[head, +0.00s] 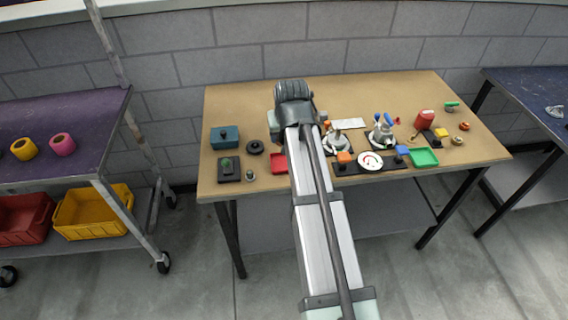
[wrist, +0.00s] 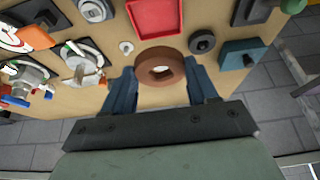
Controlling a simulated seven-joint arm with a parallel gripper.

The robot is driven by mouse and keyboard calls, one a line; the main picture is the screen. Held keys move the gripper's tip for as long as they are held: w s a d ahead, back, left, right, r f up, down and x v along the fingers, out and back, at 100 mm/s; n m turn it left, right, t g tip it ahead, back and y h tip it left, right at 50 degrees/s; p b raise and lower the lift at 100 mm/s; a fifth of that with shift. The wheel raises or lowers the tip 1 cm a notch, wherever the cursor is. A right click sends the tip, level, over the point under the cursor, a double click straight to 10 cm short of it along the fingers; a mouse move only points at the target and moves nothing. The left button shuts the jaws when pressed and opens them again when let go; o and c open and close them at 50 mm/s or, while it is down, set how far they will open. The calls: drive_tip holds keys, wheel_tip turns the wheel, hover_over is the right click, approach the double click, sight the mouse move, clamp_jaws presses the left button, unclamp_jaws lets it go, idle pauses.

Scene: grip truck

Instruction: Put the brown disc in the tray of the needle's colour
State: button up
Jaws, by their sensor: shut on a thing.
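In the wrist view my gripper (wrist: 160,70) has its two fingers on either side of the brown disc (wrist: 160,53), a thick ring with a hole, and is shut on it. Whether the disc touches the table is unclear. In the head view my arm hides the gripper and disc. The red tray (wrist: 155,18) lies just beyond the disc; in the head view it is left of my arm (head: 278,163). The green tray (head: 424,157) is to the right. Between them is a white dial (head: 370,161) with red on it; its needle is too small to read surely.
A red can (head: 425,119) and small items crowd the right.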

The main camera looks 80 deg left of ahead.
drive_tip(key=a, duration=0.2)
hover_over(283, 162)
drive_tip(key=d, duration=0.2)
drive_tip(key=shift+w+a+f, duration=0.1)
drive_tip(key=shift+a+f, duration=0.05)
drive_tip(key=shift+f, duration=4.75)
drive_tip(key=shift+f, duration=0.6)
drive_tip(key=o, duration=1)
drive_tip(key=shift+o, duration=0.2)
drive_tip(key=v, duration=1.3)
drive_tip(key=shift+a+r, duration=0.2)
drive_tip(key=shift+a, duration=0.15)
